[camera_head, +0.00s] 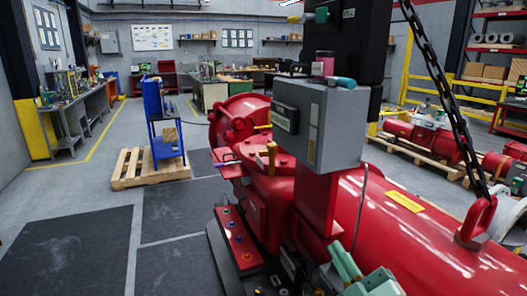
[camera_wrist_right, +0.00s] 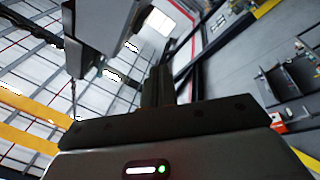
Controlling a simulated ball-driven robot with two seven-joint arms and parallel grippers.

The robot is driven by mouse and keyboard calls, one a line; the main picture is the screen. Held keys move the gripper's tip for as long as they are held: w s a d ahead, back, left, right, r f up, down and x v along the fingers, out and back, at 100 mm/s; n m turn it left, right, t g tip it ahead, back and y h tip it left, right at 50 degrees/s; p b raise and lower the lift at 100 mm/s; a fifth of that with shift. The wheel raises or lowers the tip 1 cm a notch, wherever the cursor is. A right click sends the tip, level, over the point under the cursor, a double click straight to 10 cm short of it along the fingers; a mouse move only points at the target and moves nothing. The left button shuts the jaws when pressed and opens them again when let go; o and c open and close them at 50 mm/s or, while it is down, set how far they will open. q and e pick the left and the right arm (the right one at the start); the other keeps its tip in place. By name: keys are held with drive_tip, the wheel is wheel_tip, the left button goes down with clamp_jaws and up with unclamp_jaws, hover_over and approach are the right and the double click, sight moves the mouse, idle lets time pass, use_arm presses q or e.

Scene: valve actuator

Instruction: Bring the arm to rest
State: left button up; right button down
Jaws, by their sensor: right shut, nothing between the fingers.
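My right gripper (camera_wrist_right: 158,86) shows in the right wrist view as a dark body with a lit indicator strip and short dark fingers. It is shut and holds nothing. Ceiling and walls lie behind it at a steep tilt, so the wrist is turned well off level. A large grey block (camera_wrist_right: 103,25) fills the upper left of that view; I cannot tell what it is. In the head view I cannot clearly pick out the fingers. My left gripper is in neither view.
In the head view, a large red valve actuator (camera_head: 400,235) fills the middle and right, with a grey control box (camera_head: 335,125) on it. A chain (camera_head: 440,85) hangs to a red lifting eye. Floor at left is clear.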

drive_tip(key=s+d+f+m+g+h, duration=0.4)
drive_tip(key=d+f+m+h, duration=0.1)
drive_tip(key=d+f+h, duration=0.45)
drive_tip(key=s+d+f+m+g+h, duration=0.1)
drive_tip(key=s+d+f+g, duration=0.25)
drive_tip(key=s+f, duration=0.25)
drive_tip(key=s+d+f+g+h, duration=0.1)
drive_tip(key=s+d+f+g, duration=0.2)
drive_tip(key=s+f+g, duration=0.3)
drive_tip(key=s+a+f+g+y+b, duration=0.1)
drive_tip(key=s+a+f+b, duration=0.1)
drive_tip(key=f, duration=0.9)
drive_tip(key=s+a+f+g+y+b, duration=0.1)
drive_tip(key=s+f+b, duration=0.15)
drive_tip(key=f, duration=0.85)
drive_tip(key=s+a+f+g+y+b, duration=0.1)
drive_tip(key=s+a+f, duration=0.15)
drive_tip(key=f, duration=0.95)
drive_tip(key=s+d+f+m+g+y+b, duration=0.1)
drive_tip(key=s+f+m+g+b, duration=0.1)
drive_tip(key=s+f, duration=1.5)
drive_tip(key=shift+s+f+m+b, duration=0.2)
drive_tip(key=shift+s+m+b, duration=0.6)
drive_tip(key=shift+s, duration=0.3)
drive_tip(key=shift+g+y, duration=0.25)
drive_tip(key=shift+g, duration=0.1)
